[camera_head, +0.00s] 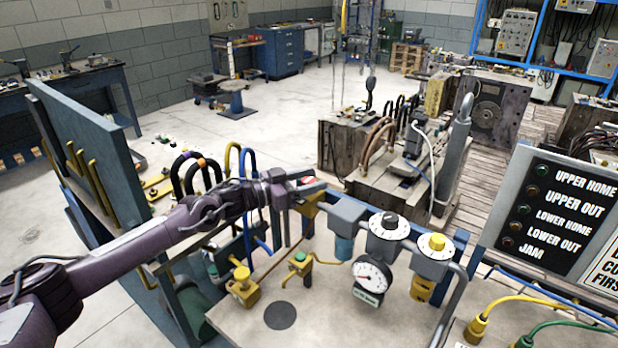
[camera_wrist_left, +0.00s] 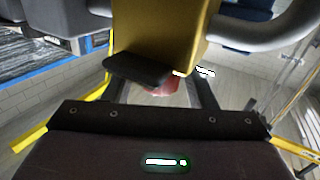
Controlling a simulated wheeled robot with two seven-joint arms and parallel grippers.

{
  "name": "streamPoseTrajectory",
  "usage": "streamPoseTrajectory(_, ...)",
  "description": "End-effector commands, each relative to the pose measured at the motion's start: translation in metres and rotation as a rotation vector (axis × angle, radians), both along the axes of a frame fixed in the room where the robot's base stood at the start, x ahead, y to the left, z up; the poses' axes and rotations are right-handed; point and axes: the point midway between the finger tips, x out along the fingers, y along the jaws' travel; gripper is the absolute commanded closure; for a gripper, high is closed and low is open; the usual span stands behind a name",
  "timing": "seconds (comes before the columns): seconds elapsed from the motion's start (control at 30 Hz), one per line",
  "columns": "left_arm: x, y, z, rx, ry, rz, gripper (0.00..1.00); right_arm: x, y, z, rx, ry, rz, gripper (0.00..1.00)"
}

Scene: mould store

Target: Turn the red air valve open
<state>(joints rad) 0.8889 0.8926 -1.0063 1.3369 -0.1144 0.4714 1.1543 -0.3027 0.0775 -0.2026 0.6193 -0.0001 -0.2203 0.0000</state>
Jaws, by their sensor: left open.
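The red air valve shows as a small patch of red (camera_head: 309,181) between the fingers of my left gripper (camera_head: 308,186) in the head view. Its brass body (camera_head: 306,212) sits below on the pipe line, left of the grey regulator block. In the left wrist view the brass body (camera_wrist_left: 165,35) fills the top centre, and a red part (camera_wrist_left: 163,89) shows beneath it, between the fingers of my left gripper (camera_wrist_left: 163,88). The gripper is open around the red part; I cannot tell whether a finger touches it. Much of the red part is hidden. My right gripper is out of view.
A pressure gauge (camera_head: 372,277), a black-topped dial (camera_head: 390,226) and a yellow-topped dial (camera_head: 437,243) stand right of the valve. Yellow fittings (camera_head: 242,287) lie below my arm. A blue panel (camera_head: 92,150) stands at left. A label board (camera_head: 560,215) stands at right.

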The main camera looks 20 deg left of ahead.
Motion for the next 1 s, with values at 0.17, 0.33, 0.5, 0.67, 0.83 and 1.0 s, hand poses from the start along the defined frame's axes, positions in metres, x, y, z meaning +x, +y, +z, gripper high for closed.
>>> streamPoseTrajectory(0.17,0.000,0.000,-0.001,0.001,0.001,0.001,0.49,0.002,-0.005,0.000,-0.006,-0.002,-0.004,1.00)
streamPoseTrajectory(0.33,0.000,0.000,-0.001,0.001,0.001,0.001,0.67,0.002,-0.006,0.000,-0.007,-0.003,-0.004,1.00)
streamPoseTrajectory(0.5,0.000,0.000,-0.001,0.001,0.001,0.001,0.89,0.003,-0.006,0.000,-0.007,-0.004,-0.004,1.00)
streamPoseTrajectory(0.67,0.000,0.000,-0.001,0.000,0.002,0.005,0.92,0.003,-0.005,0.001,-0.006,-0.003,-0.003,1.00)
streamPoseTrajectory(0.83,-0.001,0.000,0.000,-0.002,0.004,0.042,0.92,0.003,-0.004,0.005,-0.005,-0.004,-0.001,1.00)
streamPoseTrajectory(1.0,-0.002,-0.001,0.000,-0.003,0.006,0.133,0.92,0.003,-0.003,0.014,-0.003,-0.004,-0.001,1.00)
